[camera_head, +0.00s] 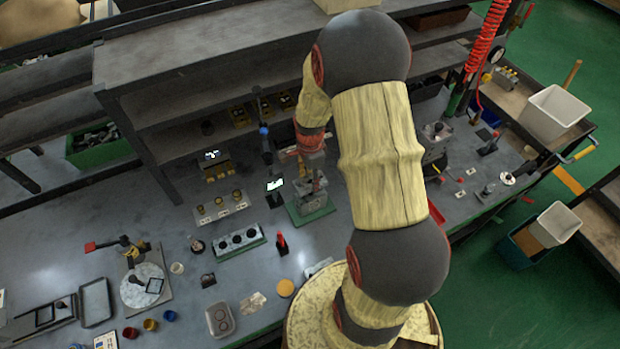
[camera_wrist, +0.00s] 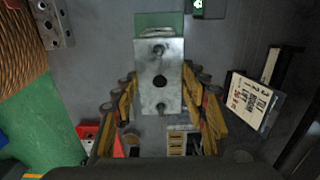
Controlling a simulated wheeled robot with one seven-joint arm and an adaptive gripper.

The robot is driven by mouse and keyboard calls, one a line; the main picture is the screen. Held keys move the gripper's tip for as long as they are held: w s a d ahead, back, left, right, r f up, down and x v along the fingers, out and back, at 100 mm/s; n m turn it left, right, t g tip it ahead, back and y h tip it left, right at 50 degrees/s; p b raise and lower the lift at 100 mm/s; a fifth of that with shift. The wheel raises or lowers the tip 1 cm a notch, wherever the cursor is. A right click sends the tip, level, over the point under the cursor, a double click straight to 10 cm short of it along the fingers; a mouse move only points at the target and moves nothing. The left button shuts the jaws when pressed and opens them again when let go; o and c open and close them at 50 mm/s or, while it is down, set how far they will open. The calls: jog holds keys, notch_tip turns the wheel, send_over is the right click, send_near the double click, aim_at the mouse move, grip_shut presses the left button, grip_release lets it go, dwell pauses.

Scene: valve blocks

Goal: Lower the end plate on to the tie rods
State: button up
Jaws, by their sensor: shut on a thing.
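The end plate (camera_wrist: 146,82) is a grey metal block with a large dark hole in its middle and a smaller round feature near each end. My gripper (camera_wrist: 160,88) is shut on it, with one finger on each side. In the head view my gripper (camera_head: 311,170) points down over a metal valve stack on a green base (camera_head: 316,217). The green base also shows beyond the plate in the wrist view (camera_wrist: 150,20). The tie rods cannot be made out clearly, and I cannot tell whether the plate touches them.
A small lit screen (camera_head: 275,184) stands just left of the stack. A block with several round openings (camera_head: 238,242) and a red-topped item (camera_head: 282,243) are nearby on the bench. The shelf (camera_head: 190,125) rises behind. A labelled box (camera_wrist: 252,103) lies right in the wrist view.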

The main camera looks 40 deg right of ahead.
jog(key=shift+f+b, duration=0.55)
jog(key=shift+f, duration=0.25)
